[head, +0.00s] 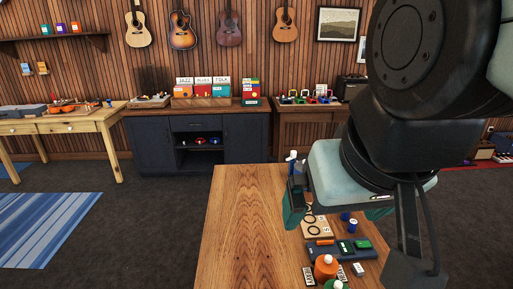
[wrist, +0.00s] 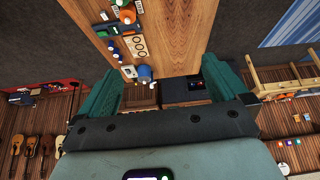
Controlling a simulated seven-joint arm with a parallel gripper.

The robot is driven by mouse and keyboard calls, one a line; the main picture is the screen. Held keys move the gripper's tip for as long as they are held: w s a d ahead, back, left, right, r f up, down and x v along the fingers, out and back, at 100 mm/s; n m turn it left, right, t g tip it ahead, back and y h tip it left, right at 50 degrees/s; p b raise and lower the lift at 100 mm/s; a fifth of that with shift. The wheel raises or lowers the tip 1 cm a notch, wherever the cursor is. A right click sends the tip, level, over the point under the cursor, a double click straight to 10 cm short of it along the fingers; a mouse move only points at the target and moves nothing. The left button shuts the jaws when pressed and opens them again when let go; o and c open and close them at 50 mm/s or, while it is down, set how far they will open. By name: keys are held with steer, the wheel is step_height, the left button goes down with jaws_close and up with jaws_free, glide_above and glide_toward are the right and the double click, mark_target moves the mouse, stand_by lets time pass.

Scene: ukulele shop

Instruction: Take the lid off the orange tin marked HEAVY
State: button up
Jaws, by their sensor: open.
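An orange rounded container (head: 325,267) stands near the front right of the wooden table in the head view. An orange round thing also shows at the top of the wrist view (wrist: 127,15). I cannot read the word HEAVY on it, and I cannot make out its lid from its body. My gripper (head: 335,212) has teal fingers, spread apart, above the table's right part. The wrist view shows the open fingers (wrist: 163,88) with nothing held between them. My arm and gripper hide part of the table's right side.
A dark blue tray (head: 328,252) with orange and green pieces lies behind the orange container. Beyond it are a pale board with rings (head: 313,226) and small blue items (head: 345,217). A green-topped thing (head: 335,285) is at the front edge. The table's left part (head: 245,230) is clear.

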steer(key=w+d+f+m+g, duration=0.1)
steer(key=w+d+f+g, duration=0.15)
steer(key=w, duration=0.75)
steer(key=m+g, duration=0.3)
steer(key=m, duration=0.1)
glide_above(329, 256)
step_height(329, 256, down, 25)
step_height(329, 256, down, 6)
steer(key=shift+s, duration=0.15)
step_height(329, 256, down, 6)
steer(key=shift+r, duration=0.15)
steer(key=c, duration=1.1)
